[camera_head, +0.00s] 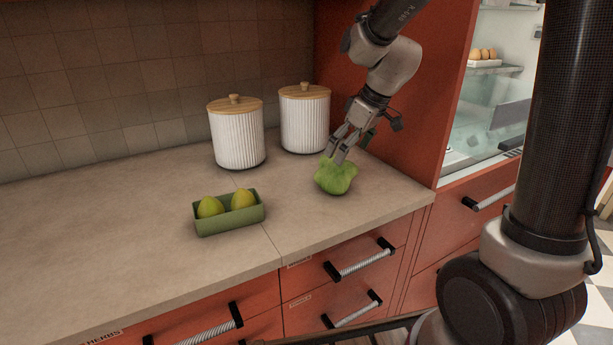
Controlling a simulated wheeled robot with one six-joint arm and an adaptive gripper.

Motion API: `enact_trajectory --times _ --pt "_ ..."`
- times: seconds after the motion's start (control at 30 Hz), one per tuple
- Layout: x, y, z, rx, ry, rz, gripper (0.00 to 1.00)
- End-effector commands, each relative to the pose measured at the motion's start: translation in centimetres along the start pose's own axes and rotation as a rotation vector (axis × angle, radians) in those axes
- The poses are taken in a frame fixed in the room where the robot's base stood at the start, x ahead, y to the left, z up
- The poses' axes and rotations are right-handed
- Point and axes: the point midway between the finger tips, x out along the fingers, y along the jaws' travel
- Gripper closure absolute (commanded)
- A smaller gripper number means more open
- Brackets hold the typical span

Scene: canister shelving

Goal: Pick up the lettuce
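The lettuce (335,179) is a bright green, lumpy head on the countertop, near its right end and in front of the white canisters. My gripper (338,158) reaches down from above, with its fingertips at the top of the lettuce. The fingers look slightly apart, and their tips overlap the upper edge of the lettuce. Whether they press on it cannot be told from this view. The lettuce appears to rest on the counter.
Two white ribbed canisters with wooden lids (237,134) (305,119) stand behind. A green tray (229,219) with two yellow-green fruits is at front left. A red cabinet side (425,110) rises close on the right. The counter's left part (90,220) is clear.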

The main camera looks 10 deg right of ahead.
Motion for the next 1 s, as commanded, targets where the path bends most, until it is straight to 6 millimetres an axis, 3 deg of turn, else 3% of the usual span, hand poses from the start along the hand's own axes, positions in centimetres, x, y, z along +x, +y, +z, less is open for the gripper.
enact_trajectory --times 0.17,0.63,0.9,0.93,1.0 --pt "0.9 0.1 0.0 -0.057 0.001 0.003 0.0" --pt "7.3 0.1 0.0 -0.055 0.001 0.003 0.0" --pt "7.8 0.1 0.0 -0.056 0.002 0.005 0.0" --pt "7.8 0.1 0.0 -0.056 0.002 0.005 0.02" --pt "7.8 0.1 0.0 -0.056 0.002 0.005 0.15"
